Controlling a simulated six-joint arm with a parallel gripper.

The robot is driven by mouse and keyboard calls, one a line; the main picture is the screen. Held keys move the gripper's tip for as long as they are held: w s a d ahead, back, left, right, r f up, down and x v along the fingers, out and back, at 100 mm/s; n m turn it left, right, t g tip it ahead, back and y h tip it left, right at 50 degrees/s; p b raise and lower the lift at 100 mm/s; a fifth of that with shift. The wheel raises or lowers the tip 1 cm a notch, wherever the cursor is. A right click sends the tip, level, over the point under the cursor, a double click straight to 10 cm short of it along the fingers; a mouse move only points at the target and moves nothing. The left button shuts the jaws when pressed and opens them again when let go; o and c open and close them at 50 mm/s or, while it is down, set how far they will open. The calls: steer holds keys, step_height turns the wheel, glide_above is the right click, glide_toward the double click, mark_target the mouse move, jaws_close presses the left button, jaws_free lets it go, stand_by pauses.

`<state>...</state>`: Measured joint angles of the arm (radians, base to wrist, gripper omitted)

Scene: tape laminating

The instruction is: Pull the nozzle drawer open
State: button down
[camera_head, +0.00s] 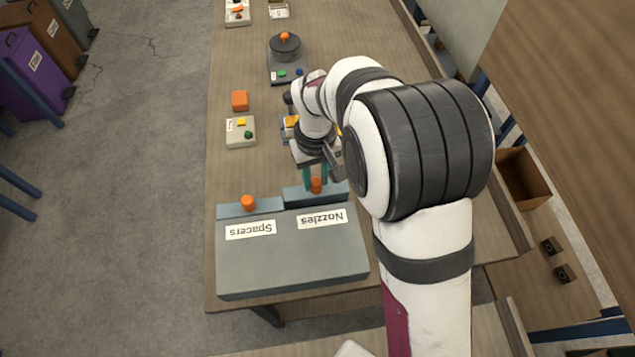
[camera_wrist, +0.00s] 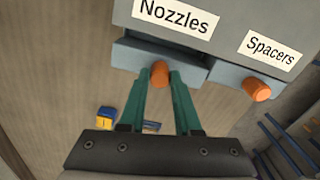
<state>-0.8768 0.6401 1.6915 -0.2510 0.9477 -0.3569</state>
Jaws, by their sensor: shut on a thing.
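The grey cabinet (camera_head: 290,262) stands on the table, with labels Nozzles (camera_head: 322,219) and Spacers (camera_head: 250,230). The nozzle drawer (camera_head: 297,196) stands out a little further than the spacers drawer (camera_head: 229,211) beside it. Each drawer has an orange knob. My gripper (camera_head: 316,185) is shut on the nozzle drawer's knob (camera_wrist: 160,73), with a green finger on each side of it in the wrist view. The spacers knob (camera_wrist: 257,89) is free, to the right in the wrist view. The drawer's inside is mostly hidden.
A tray with a yellow and a green piece (camera_head: 241,132), an orange block (camera_head: 240,100) and a grey device with an orange-topped knob (camera_head: 286,54) stand beyond the cabinet. A blue and yellow item (camera_wrist: 106,119) lies near my gripper. Bare tabletop (camera_head: 244,172) lies before the spacers drawer.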

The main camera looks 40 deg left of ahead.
steer(key=w+a, duration=0.7)
steer(key=c, duration=0.6)
jaws_free()
step_height(320, 180, up, 16)
